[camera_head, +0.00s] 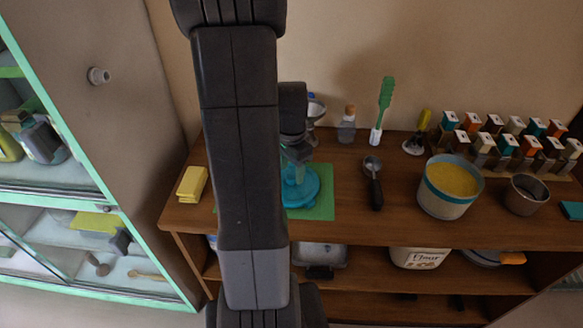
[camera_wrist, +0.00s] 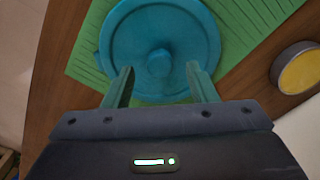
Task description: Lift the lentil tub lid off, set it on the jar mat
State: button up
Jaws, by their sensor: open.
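The teal round lid (camera_head: 304,192) lies on the green mat (camera_head: 322,210), left of the open tub. In the wrist view the lid (camera_wrist: 135,40) fills the top middle, its round knob (camera_wrist: 160,63) facing me, with the ribbed mat (camera_wrist: 90,50) around it. The lentil tub (camera_head: 447,203) is pale with a teal band, lidless, and full of yellow lentils. My gripper (camera_wrist: 161,82) is open and empty over the lid, one finger to each side of the knob's line. In the head view my arm hides part of the lid and mat.
A dark scoop (camera_head: 373,180) lies between mat and tub. A yellow block (camera_head: 192,184) is left of the mat. A metal bowl (camera_head: 526,195), spice jars (camera_head: 480,150), a green-headed brush (camera_head: 385,95) and a small bottle (camera_head: 347,128) stand on the tabletop.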

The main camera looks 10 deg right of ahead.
jog(key=shift+r+p, duration=2.05)
jog(key=shift+r, duration=0.7)
notch_tip(320, 180, up, 14)
jog(key=shift+f, duration=0.15)
notch_tip(320, 180, down, 14)
jog(key=shift+f+b, duration=0.25)
jog(key=shift+b, duration=0.05)
jog(key=shift+r, duration=0.1)
